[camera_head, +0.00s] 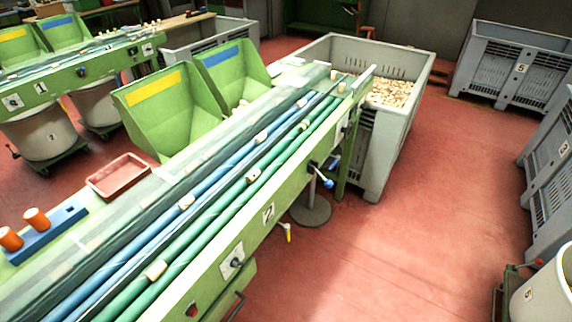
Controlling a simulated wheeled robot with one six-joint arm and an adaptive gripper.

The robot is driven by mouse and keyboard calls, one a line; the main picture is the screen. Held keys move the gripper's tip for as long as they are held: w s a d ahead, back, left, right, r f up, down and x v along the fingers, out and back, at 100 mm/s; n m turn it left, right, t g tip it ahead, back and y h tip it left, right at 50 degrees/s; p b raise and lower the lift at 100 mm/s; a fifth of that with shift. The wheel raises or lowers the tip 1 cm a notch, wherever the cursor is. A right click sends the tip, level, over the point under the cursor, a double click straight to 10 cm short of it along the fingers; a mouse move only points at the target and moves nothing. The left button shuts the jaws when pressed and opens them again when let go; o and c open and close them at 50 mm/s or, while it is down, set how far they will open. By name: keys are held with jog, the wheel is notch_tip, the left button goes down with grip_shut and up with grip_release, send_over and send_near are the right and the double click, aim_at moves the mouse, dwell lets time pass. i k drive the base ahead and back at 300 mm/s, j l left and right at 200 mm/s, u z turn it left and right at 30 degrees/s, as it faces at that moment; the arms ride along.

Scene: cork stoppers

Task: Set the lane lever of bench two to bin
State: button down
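Bench two (268,213), a green sorting bench with a "2" plate on its side, runs diagonally from the lower left to the upper middle. A lever with a blue handle (327,183) sticks out from its right side near the far end, angled down. A yellow-handled lever (287,233) hangs below the side rail, closer to me. A white plate with a dark knob (236,262) is nearer still. I cannot tell which of these is the lane lever, nor read any bin marking beside them. My gripper is not in view.
Corks lie on the bench's blue and green lanes. A large grey bin (392,139) with corks stands at its far end. A round grey base (310,210) is on the floor below the blue handle. Bench one (60,82) is at left. Red floor (430,235) on the right is clear.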

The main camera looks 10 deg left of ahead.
aim_at(328, 184)
jog(key=i+l+u, duration=0.3)
jog(key=i, duration=0.15)
jog(key=i+l+u, duration=0.3)
jog(key=i+j, duration=0.05)
jog(key=i, duration=0.05)
